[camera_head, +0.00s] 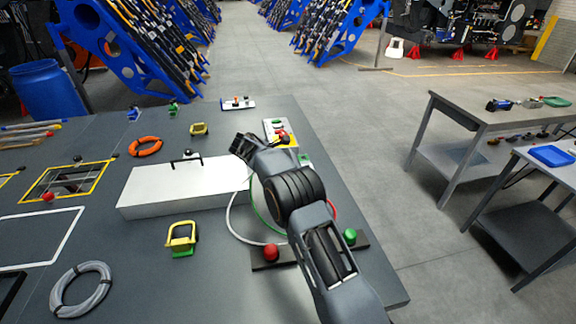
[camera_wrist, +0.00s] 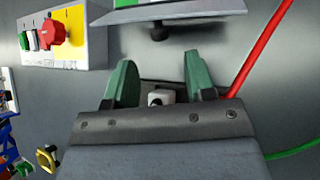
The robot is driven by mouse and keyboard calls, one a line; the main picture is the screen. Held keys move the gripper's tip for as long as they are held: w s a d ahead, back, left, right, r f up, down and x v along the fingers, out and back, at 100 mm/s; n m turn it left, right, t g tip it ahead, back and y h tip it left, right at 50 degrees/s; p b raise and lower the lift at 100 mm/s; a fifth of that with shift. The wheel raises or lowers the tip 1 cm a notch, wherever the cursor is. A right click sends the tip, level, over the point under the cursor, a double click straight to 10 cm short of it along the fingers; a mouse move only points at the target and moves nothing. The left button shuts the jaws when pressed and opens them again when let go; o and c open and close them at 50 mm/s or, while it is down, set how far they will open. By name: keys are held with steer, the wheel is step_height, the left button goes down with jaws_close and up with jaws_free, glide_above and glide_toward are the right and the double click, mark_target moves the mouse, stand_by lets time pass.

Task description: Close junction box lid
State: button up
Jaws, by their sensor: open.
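In the wrist view a pale panel with a green edge (camera_wrist: 180,12) and a dark knob (camera_wrist: 159,33) shows at the top; it may be the junction box lid, but its full shape is cut off. A small green-and-white part (camera_head: 305,159) beside my arm in the head view may belong to the same box, mostly hidden by the arm. My gripper (camera_wrist: 160,60) is open, its two green fingers apart with the knob just beyond their tips. I see nothing held.
A control box (camera_wrist: 62,38) with red and green buttons stands left of the fingers. A red cable (camera_wrist: 262,55) and green cable (camera_wrist: 295,152) run on the right. A long white box (camera_head: 175,188) with a black handle lies left of my arm. An orange ring (camera_head: 146,146) lies farther left.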

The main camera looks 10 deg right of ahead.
steer(key=shift+p+x, duration=0.4)
steer(key=shift+x, duration=2.5)
jaws_close()
